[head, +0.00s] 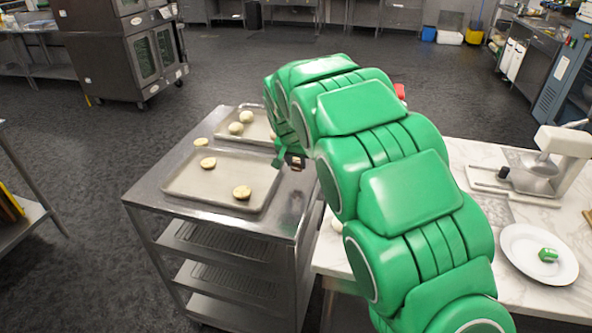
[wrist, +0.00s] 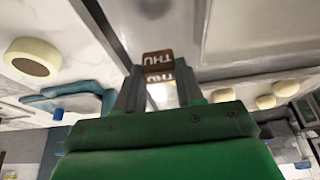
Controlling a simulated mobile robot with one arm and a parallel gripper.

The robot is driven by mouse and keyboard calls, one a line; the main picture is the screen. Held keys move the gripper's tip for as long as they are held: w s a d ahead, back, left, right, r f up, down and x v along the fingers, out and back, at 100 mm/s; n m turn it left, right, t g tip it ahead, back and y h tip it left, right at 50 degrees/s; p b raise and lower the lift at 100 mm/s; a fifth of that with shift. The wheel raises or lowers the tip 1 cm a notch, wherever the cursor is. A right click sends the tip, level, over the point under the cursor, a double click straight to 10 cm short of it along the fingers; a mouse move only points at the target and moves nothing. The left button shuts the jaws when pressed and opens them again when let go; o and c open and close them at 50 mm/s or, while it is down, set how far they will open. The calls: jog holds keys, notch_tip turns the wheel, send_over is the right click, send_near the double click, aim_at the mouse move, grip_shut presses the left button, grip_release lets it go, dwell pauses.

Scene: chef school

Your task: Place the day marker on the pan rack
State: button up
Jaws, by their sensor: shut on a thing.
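The day marker (wrist: 158,62) is a small brown block with white "THU" lettering, seen in the wrist view. My gripper (wrist: 157,75) is shut on it, one finger on each side. In the head view my gripper (head: 288,158) is by the right part of the pan rack's top, and the marker (head: 296,162) shows only as a small dark piece there. The pan rack (head: 262,232) is a metal cart with shelves below its flat top. Whether the marker touches the top, I cannot tell.
A front tray (head: 220,181) and a back tray (head: 262,127) with dough pieces lie on the rack. My arm hides part of the counter. Open floor lies behind the rack.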

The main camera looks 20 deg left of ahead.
aim_at(296, 170)
jog(key=shift+w+a+f, duration=0.2)
jog(key=shift+w+f, duration=0.25)
jog(key=shift+f, duration=1.7)
jog(key=shift+f, duration=0.15)
jog(key=o, duration=1)
jog(key=v, duration=1.2)
jog(key=shift+w+r, duration=0.1)
jog(key=shift+r, duration=0.15)
